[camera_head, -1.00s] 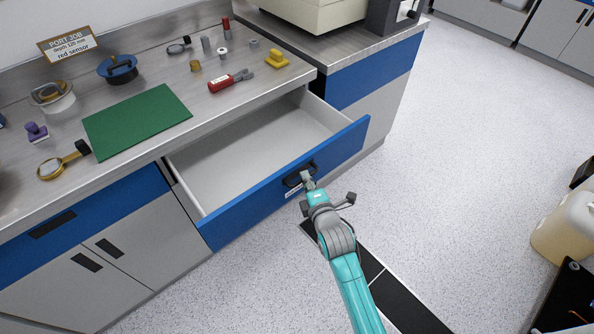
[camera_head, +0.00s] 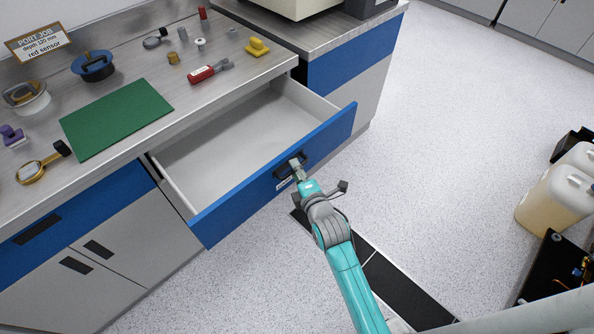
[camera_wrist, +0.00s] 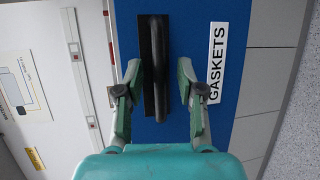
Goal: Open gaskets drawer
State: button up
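The gaskets drawer has a blue front (camera_head: 240,193) and stands well open from under the counter. Its pale inside (camera_head: 235,140) looks empty where I can see it. A dark bar handle (camera_head: 290,165) sits on the front, beside a white label reading GASKETS in the wrist view (camera_wrist: 217,62). My gripper (camera_head: 298,170) is at the handle. In the wrist view its two fingers (camera_wrist: 158,88) stand on either side of the handle (camera_wrist: 156,65), with visible gaps between finger and handle. Whether the fingertips touch the handle lower down is hidden.
The counter above holds a green mat (camera_head: 115,118), a red-handled tool (camera_head: 208,71), a yellow object (camera_head: 257,47) and a magnifier (camera_head: 42,163). Pale jugs (camera_head: 553,195) stand on the floor at the right. The floor (camera_head: 430,150) between is clear.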

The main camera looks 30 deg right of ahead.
jog(key=s+a+r, duration=0.1)
jog(key=s+r, duration=0.1)
jog(key=s, duration=0.9)
jog(key=shift+s, duration=0.4)
jog(key=s+a+f+m, duration=0.1)
jog(key=s+a+m, duration=0.2)
jog(key=s+m, duration=0.9)
jog(key=s+r+m, duration=0.3)
jog(key=s, duration=0.7)
jog(key=s+r+m+g+y, duration=0.1)
jog(key=s+r+m, duration=0.1)
jog(key=s, duration=0.8)
jog(key=shift+s+a+r+m, duration=0.2)
jog(key=shift+a+r+m, duration=0.2)
jog(key=shift+r, duration=0.25)
